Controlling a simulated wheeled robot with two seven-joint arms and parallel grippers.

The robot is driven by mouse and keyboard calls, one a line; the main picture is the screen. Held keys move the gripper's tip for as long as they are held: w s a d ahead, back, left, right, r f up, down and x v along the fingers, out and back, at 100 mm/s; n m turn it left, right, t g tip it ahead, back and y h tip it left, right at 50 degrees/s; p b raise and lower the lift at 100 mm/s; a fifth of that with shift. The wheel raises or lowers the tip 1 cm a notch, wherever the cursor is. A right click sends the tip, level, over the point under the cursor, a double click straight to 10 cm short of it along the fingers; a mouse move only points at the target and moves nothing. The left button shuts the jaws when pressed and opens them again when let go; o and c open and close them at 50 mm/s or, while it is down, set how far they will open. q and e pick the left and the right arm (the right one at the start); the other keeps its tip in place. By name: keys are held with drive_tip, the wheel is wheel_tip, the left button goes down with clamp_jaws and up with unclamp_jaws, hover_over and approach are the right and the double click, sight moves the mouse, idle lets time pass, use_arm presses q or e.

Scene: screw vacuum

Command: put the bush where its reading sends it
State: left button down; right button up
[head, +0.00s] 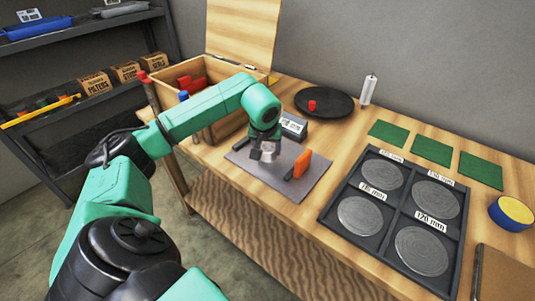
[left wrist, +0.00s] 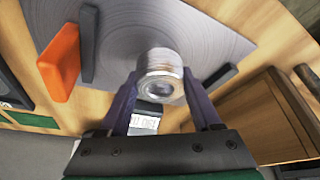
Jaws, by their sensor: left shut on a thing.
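The bush (head: 268,152) is a short silvery metal ring; it also shows in the left wrist view (left wrist: 160,62). My left gripper (head: 265,148) is shut on it, over the grey mat (head: 250,165). I cannot tell whether the bush touches the mat. An orange block (head: 302,163) with a dark bar beside it stands just right of the bush. A small grey box with a display (head: 293,127) stands behind; its reading is not legible. A dark tray (head: 327,215) has several round grey places with mm labels; the front right one (head: 421,250) reads 120 mm. My right gripper is not in view.
An open wooden box (head: 215,125) with red items stands left of the mat. A black round plate (head: 335,103) holds a red piece. Shelves stand far left.

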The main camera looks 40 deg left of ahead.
use_arm(q)
wheel_tip(320, 180, down, 2)
drive_tip(key=shift+f, duration=0.2)
drive_tip(key=shift+c, duration=0.4)
unclamp_jaws()
drive_tip(key=shift+r, duration=0.2)
drive_tip(key=shift+s+r, duration=0.1)
drive_tip(key=shift+r, duration=0.25)
drive_tip(key=v, duration=1.1)
